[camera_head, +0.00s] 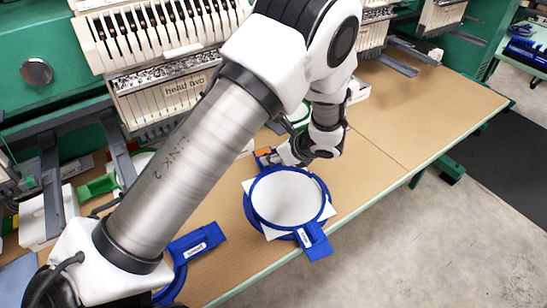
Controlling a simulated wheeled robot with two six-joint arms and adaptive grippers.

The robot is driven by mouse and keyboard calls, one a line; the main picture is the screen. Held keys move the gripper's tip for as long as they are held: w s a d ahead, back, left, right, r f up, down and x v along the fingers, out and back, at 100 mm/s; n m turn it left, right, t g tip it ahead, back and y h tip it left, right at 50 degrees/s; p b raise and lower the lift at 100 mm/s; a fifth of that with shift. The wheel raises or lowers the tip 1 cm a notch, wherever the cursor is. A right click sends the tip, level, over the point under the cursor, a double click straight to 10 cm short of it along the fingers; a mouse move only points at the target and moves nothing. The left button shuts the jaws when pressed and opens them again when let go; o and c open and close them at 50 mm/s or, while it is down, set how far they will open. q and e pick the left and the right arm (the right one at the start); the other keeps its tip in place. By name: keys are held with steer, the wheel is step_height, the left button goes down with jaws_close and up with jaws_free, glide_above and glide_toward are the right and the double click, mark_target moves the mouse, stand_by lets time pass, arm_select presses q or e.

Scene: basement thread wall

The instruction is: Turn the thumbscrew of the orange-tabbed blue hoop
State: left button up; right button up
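The blue hoop (249,204) lies flat on the brown table, with white fabric (287,196) stretched inside it and fabric corners sticking out. Its labelled blue bracket (314,241) points toward the table's front edge. An orange tab (264,152) shows at the hoop's far side. My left gripper (287,156) is low at that far side, just right of the orange tab. Its fingertips are small and partly hidden, so I cannot tell whether they are open or shut, or touching the thumbscrew. The thumbscrew itself is not clearly visible. My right gripper is not in view.
Another blue hoop (200,240) with a labelled bracket lies at the lower left, partly behind my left arm. Green embroidery machines with white heads (160,40) line the back. The table (430,110) is clear to the right. Its front edge drops to a concrete floor.

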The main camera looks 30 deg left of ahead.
arm_select(q)
steer(key=c, duration=0.5)
jaws_close()
steer(key=m+t+b, duration=0.1)
steer(key=b, duration=0.1)
steer(key=f+m+t+b, duration=0.1)
steer(key=b, duration=0.2)
steer(key=shift+s+a+f+m+h, duration=0.15)
steer(key=shift+s+m+h, duration=0.05)
steer(key=shift+m+h, duration=0.1)
steer(key=shift+r+p, duration=0.5)
steer(key=shift+r, duration=0.15)
steer(key=o, duration=0.6)
jaws_free()
steer(key=shift+c, duration=0.2)
